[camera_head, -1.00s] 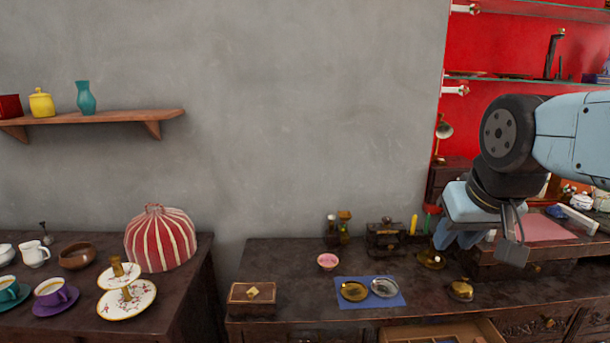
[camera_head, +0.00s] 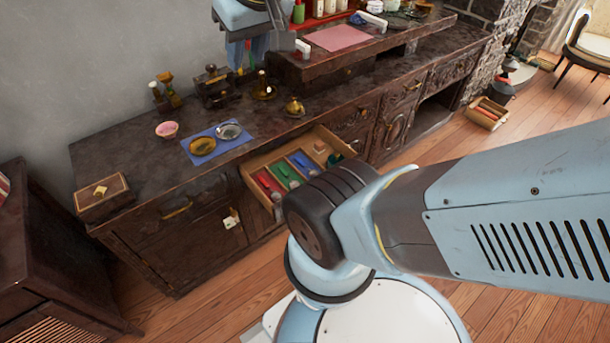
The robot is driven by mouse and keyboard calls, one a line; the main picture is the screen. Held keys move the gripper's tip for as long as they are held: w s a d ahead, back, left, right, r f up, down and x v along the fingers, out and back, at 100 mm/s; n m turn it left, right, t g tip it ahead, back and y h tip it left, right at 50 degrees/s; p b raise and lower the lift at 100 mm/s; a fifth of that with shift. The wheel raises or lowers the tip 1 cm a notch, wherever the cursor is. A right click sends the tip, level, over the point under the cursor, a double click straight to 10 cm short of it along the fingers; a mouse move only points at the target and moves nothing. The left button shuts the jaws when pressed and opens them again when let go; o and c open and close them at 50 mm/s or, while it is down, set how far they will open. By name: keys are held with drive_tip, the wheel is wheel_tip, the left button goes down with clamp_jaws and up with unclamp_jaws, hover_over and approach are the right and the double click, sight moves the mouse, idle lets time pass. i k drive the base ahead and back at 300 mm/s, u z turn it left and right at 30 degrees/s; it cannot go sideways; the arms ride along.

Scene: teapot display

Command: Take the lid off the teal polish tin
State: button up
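A small dark teal round thing (camera_head: 334,159) lies at the right end of the open drawer (camera_head: 258,203), partly behind my arm. It may be the teal polish tin; it is too small and covered to tell whether it has a lid on. My gripper (camera_head: 278,30) is at the top edge of the view, partly cut off, above the back of the dark cabinet and well away from the drawer. Whether its fingers are open is unclear.
The drawer's compartments hold red, green and blue items. On the cabinet top (camera_head: 130,150) are a blue mat (camera_head: 228,143) with two small dishes, a pink bowl (camera_head: 167,129), a wooden box (camera_head: 103,197) and brass pieces. A raised pink-topped stand is behind. My arm crosses the right foreground.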

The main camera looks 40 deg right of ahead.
sight(333, 159)
drive_tip(key=k, duration=1.1)
drive_tip(key=z, duration=0.55)
drive_tip(key=i, duration=1)
drive_tip(key=u, duration=0.05)
